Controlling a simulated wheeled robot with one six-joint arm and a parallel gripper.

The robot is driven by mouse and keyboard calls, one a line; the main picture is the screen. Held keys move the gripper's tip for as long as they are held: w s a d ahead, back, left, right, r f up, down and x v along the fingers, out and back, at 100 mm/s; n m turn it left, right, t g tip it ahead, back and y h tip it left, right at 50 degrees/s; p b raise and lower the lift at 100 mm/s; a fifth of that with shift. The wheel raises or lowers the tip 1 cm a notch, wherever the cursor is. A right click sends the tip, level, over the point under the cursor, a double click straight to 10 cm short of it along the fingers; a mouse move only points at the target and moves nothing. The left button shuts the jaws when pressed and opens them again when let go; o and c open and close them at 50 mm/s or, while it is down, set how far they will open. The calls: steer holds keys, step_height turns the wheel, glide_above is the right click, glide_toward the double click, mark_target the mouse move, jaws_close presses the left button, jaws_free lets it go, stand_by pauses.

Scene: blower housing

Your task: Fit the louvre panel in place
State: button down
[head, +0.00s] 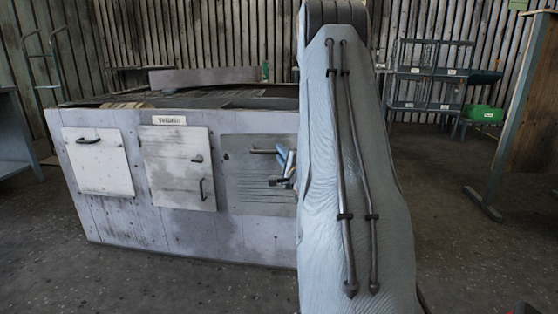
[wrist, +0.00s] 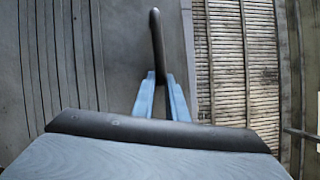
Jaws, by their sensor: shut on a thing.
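The louvre panel (head: 259,178) is a grey plate with horizontal slits, at the right end of the housing's front in the head view. It looks upright and close to the front face; I cannot tell whether it is seated or slightly apart. Its right edge is hidden behind my arm. In the wrist view the slits of the louvre panel (wrist: 60,60) run along the left. My gripper (wrist: 160,80) has blue fingers shut on the panel's dark bar handle (wrist: 157,40). In the head view my gripper (head: 284,162) is partly hidden by my arm. The blower housing (head: 120,232) is a long grey box.
Left of the louvre panel are a white panel with two handles (head: 177,170) and a white panel with one handle (head: 98,163). A wire-fronted rack (head: 430,78) and a green bin (head: 483,113) stand at the back right. The floor before the housing is clear.

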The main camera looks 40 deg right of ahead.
steer(key=shift+w+d+f+b, duration=0.1)
steer(key=shift+w+d+b, duration=0.1)
steer(key=shift+w+d, duration=1.6)
steer(key=shift+w+d+f+b, duration=0.1)
steer(key=shift+w+d+b, duration=0.05)
steer(key=shift+w+d, duration=1.65)
steer(key=shift+s+d, duration=0.25)
steer(key=shift+s, duration=0.05)
steer(key=shift+s+a, duration=0.1)
steer(key=shift+s, duration=0.05)
steer(key=shift+f+p, duration=0.1)
steer(key=shift+p, duration=0.5)
steer(key=shift+f, duration=0.15)
steer(key=shift+f, duration=0.3)
steer(key=shift+w+d+f, duration=0.2)
steer(key=shift+d+f, duration=0.05)
steer(key=shift+f, duration=0.2)
steer(key=c, duration=1.7)
jaws_free()
steer(key=shift+f, duration=0.15)
steer(key=shift+o, duration=0.3)
